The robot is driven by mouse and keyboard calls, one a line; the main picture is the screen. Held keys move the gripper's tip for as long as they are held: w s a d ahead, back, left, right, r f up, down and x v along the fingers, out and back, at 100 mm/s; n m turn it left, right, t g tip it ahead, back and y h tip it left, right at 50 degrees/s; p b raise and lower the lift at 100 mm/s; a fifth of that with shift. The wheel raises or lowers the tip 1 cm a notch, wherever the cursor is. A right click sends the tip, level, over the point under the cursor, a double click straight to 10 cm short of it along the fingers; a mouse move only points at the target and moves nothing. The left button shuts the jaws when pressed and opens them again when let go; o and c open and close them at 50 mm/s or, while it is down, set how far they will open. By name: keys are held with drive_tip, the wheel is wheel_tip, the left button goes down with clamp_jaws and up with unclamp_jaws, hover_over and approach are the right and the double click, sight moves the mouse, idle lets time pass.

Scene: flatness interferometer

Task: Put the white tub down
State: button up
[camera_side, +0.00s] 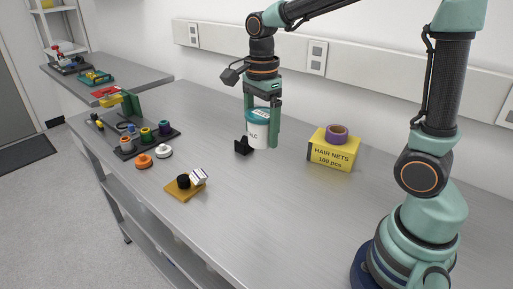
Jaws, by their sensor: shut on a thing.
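The white tub (258,136) has a teal lid and dark lettering on its side. It is upright between the green fingers of my gripper (261,122), which is shut on it. The right finger covers part of the tub's right side. The tub's base is near the grey bench top (262,205); I cannot tell whether it touches the bench.
A small black stand (243,146) is just left of the tub. A yellow hair nets box (331,153) with a purple roll (337,132) on top stands to the right. The front middle is clear.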

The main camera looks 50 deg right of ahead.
drive_tip(key=a, duration=0.5)
drive_tip(key=f, duration=1)
drive_tip(key=s+f, duration=0.1)
drive_tip(key=f, duration=0.4)
drive_tip(key=shift+a+f, duration=0.15)
drive_tip(key=shift+f, duration=0.05)
drive_tip(key=shift+w+f, duration=0.15)
drive_tip(key=shift+f, duration=2.15)
drive_tip(key=o, duration=1.2)
drive_tip(key=shift+f, duration=0.1)
drive_tip(key=shift+c, duration=0.2)
drive_tip(key=s+d+r+n+t, duration=0.2)
drive_tip(key=s+r+n, duration=0.1)
drive_tip(key=r+n, duration=0.7)
drive_tip(key=s+d+r+n+t, duration=0.3)
drive_tip(key=r+n, duration=0.7)
drive_tip(key=r, duration=0.4)
drive_tip(key=shift+s+d+t, duration=0.2)
drive_tip(key=shift+s+t, duration=0.1)
drive_tip(key=shift+s, duration=0.1)
